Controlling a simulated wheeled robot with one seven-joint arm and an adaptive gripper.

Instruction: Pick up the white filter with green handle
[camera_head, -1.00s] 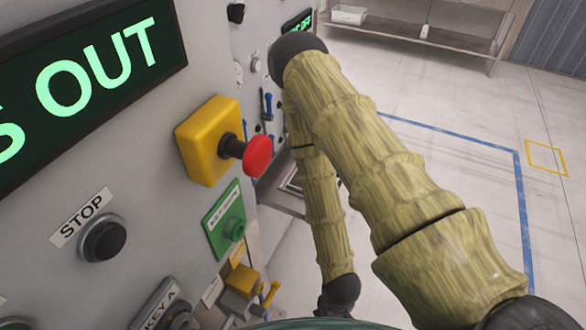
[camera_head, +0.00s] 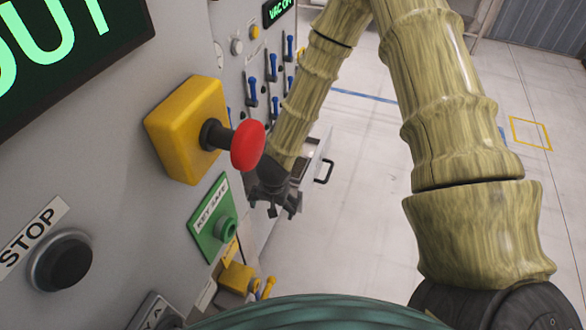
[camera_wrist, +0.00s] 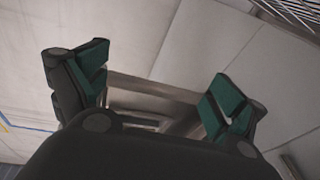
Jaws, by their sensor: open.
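My gripper (camera_head: 280,210) hangs below my arm beside the grey control panel in the head view. In the wrist view my gripper (camera_wrist: 155,95) is open, its two green-padded fingers wide apart with nothing between them. Past the fingers a grey metal frame or drawer-like part (camera_wrist: 150,84) shows, with a dark gap in it. I do not see a white filter with a green handle in either view.
A metal drawer with a black handle (camera_head: 325,172) stands behind my gripper. The floor (camera_head: 350,260) at right is open.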

